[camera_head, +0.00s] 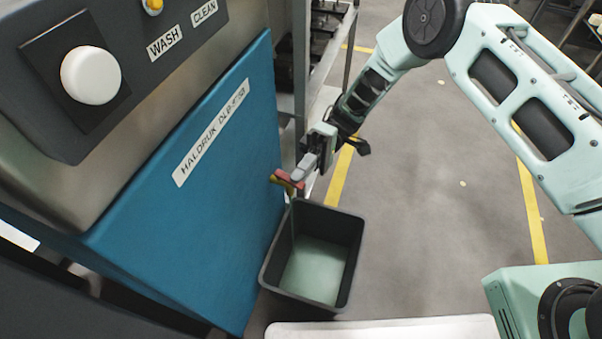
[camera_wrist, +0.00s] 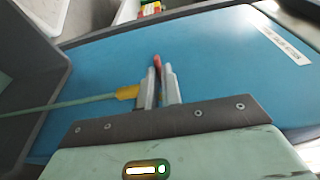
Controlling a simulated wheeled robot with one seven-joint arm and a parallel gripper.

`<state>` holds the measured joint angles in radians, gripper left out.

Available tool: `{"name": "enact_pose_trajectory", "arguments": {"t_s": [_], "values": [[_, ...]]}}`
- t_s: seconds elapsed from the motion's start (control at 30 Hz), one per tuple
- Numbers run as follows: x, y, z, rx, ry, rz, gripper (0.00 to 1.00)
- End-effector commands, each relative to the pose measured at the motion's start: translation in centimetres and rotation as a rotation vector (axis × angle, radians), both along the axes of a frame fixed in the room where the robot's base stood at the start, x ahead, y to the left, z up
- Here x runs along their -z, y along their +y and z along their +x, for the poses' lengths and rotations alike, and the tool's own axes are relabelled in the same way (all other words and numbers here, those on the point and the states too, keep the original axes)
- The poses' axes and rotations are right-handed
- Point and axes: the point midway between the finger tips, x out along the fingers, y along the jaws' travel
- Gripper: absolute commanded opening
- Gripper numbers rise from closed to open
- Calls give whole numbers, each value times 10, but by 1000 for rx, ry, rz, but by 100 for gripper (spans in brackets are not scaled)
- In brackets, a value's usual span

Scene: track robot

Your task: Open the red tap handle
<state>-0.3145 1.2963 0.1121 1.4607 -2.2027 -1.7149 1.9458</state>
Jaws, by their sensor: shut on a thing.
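The red tap handle (camera_head: 284,178) is at the right edge of the blue machine panel, on a small yellow tap body (camera_head: 275,180). My gripper (camera_head: 303,171) reaches it from the right and is shut on the handle. In the wrist view, the red handle (camera_wrist: 157,62) shows between the fingertips of my gripper (camera_wrist: 162,72), which hide part of it. The yellow tap (camera_wrist: 127,92) is just left of the fingers there. A thin pale green stream (camera_wrist: 70,103) runs from it to the left.
A dark grey bin (camera_head: 352,262) stands below the tap, with pale green liquid (camera_head: 315,270) inside. The blue machine panel (camera_head: 190,210) borders the left. A metal rack (camera_head: 300,60) stands behind my gripper. Open floor lies to the right.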

Motion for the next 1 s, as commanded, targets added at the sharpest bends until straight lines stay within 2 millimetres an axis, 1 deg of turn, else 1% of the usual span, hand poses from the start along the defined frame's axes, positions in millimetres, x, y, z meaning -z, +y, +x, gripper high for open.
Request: {"name": "enact_pose_trajectory", "arguments": {"t_s": [0.43,0.5,0.53,0.83,0.93,1.0], "values": [[1,0,1,-6,-2,-2,0],[1,0,1,-6,-2,-2,23],[1,0,1,-6,-2,-2,28],[0,-1,2,-7,-1,0,28],[0,-4,7,-6,-1,1,28],[0,-9,15,-5,-1,0,28]]}}
